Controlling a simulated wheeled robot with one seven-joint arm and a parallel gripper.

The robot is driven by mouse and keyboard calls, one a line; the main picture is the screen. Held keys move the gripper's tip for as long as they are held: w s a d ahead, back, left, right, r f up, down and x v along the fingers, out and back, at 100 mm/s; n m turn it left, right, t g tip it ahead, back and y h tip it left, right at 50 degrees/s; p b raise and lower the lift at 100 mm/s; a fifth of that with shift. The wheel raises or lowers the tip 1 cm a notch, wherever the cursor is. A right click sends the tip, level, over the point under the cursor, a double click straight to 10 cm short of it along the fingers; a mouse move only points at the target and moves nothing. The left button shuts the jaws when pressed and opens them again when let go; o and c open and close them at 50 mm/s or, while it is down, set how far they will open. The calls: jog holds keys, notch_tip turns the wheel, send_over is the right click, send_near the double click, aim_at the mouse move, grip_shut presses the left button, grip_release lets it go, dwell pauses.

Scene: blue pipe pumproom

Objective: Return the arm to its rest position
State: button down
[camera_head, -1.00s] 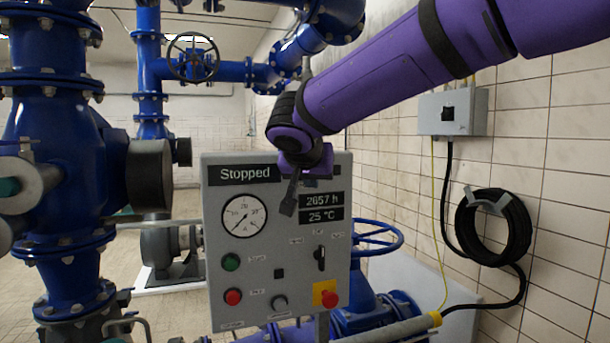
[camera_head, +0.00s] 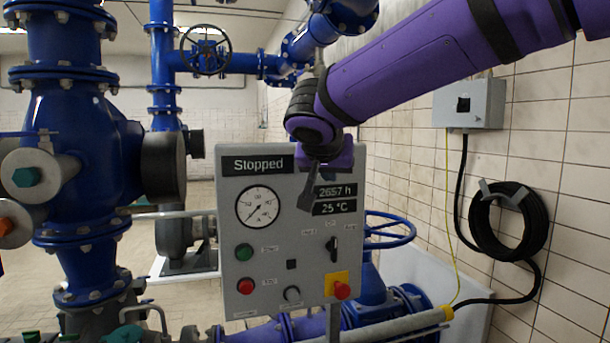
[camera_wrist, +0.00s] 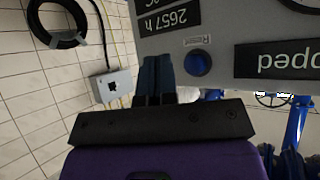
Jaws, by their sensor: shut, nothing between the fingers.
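My purple arm reaches in from the upper right in the head view. My gripper (camera_head: 307,196) hangs in front of the upper right part of the grey control panel (camera_head: 275,215). Its dark fingers are together with nothing between them. In the wrist view the fingers (camera_wrist: 156,72) are shut and lie close to the panel face, beside a blue round button (camera_wrist: 198,63). I cannot tell whether they touch the panel. The panel reads "Stopped", "2657 h" and "25 °C", and has a dial gauge (camera_head: 258,206).
Blue pipes and a large valve body (camera_head: 75,150) stand at the left. A blue handwheel (camera_head: 390,230) is right of the panel. A grey wall box (camera_head: 468,103) and a coiled black hose (camera_head: 508,222) hang on the tiled wall at the right.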

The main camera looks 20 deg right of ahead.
jog(key=s+d+f+n+g+y, duration=0.1)
jog(key=s+d+f+n+y, duration=0.1)
jog(key=s, duration=0.6)
jog(key=s+d+f+n+g+y, duration=0.1)
jog(key=s+d+f+n, duration=0.1)
jog(key=s+f, duration=0.3)
jog(key=s+d+f+n+g+y, duration=0.2)
jog(key=s+d+f, duration=0.1)
jog(key=s, duration=1)
jog(key=shift+d+f+y, duration=0.2)
jog(key=shift+f+y, duration=0.1)
jog(key=shift+f, duration=0.25)
